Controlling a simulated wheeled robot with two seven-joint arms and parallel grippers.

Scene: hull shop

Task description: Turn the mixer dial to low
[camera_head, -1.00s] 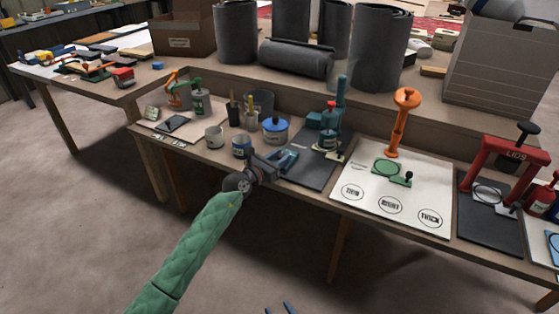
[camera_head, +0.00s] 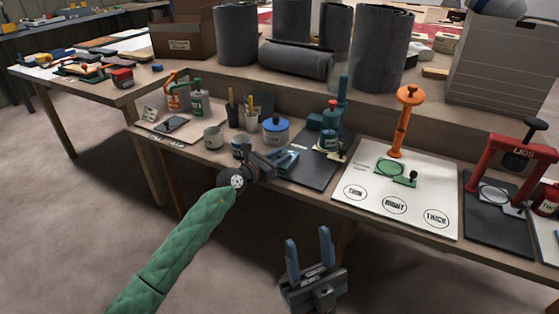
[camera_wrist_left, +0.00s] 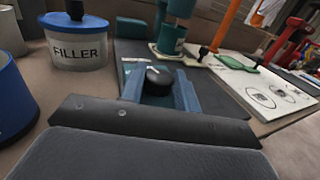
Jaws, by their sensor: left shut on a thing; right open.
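The teal mixer (camera_head: 330,122) stands upright at the back of a dark mat (camera_head: 313,170) on the bench. In the left wrist view a black round knob (camera_wrist_left: 158,80), which looks like the mixer dial, sits low in front of the mixer's base. My left gripper (camera_head: 286,159) is shut on this knob, one blue finger on each side; its fingers also show in the left wrist view (camera_wrist_left: 161,90). The dial's marks and pointer are too small or hidden to read. My right gripper (camera_head: 308,238) is open and empty, in front of the bench edge.
A white sheet (camera_head: 365,177) with an orange stand (camera_head: 402,125) is to the right. A red lid press (camera_head: 508,160) is farther right.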

